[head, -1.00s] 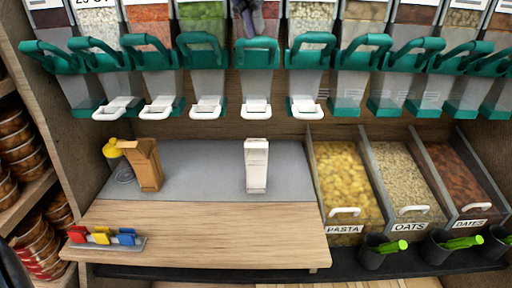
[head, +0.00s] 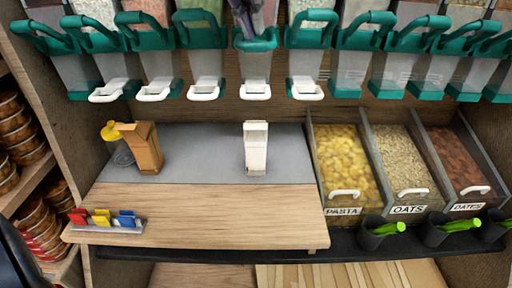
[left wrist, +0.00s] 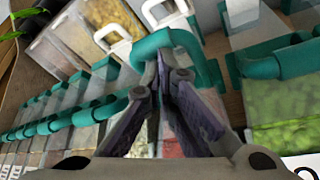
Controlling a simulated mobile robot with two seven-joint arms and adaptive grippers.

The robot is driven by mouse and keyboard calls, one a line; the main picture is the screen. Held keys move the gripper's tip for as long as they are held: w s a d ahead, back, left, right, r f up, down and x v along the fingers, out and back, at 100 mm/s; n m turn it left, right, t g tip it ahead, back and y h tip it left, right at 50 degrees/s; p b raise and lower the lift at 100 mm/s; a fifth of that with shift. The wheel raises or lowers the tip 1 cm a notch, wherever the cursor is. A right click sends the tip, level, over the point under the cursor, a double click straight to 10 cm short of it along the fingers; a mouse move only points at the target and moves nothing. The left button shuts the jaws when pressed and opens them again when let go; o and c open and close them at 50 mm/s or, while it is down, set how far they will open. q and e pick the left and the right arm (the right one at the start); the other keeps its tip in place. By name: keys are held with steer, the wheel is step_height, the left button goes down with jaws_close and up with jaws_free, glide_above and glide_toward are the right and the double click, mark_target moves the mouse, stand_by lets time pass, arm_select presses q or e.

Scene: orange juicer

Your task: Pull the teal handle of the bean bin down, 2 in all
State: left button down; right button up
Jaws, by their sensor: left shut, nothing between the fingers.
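A row of clear bins with teal handles runs along the top of the head view. My left gripper (head: 247,20) is at the middle bin, just above its teal handle (head: 256,42), with its fingers shut and empty. That handle sits lower than its neighbours, which arch upward. In the left wrist view my fingers (left wrist: 165,70) meet at the teal handle (left wrist: 188,42); they seem to touch it, but the contact is unclear. The contents of the middle bin are hidden behind my gripper, so I cannot tell whether they are beans. My right gripper is not in view.
A white container (head: 256,160) stands on the grey mat (head: 205,160) below the middle bin. A brown carton (head: 147,150) and a yellow-topped jar (head: 120,152) stand left. Pasta (head: 345,168), oats and dates bins are at right. The wooden counter front is mostly clear.

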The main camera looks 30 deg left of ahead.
arm_select(q)
step_height(320, 180, up, 6)
steer(key=shift+w+a, duration=0.2)
stand_by(0.5)
steer(key=shift+r, duration=0.1)
steer(key=s+d+r, duration=0.2)
steer(key=s+r, duration=0.1)
steer(key=r, duration=0.2)
steer(key=shift+s, duration=0.25)
stand_by(0.5)
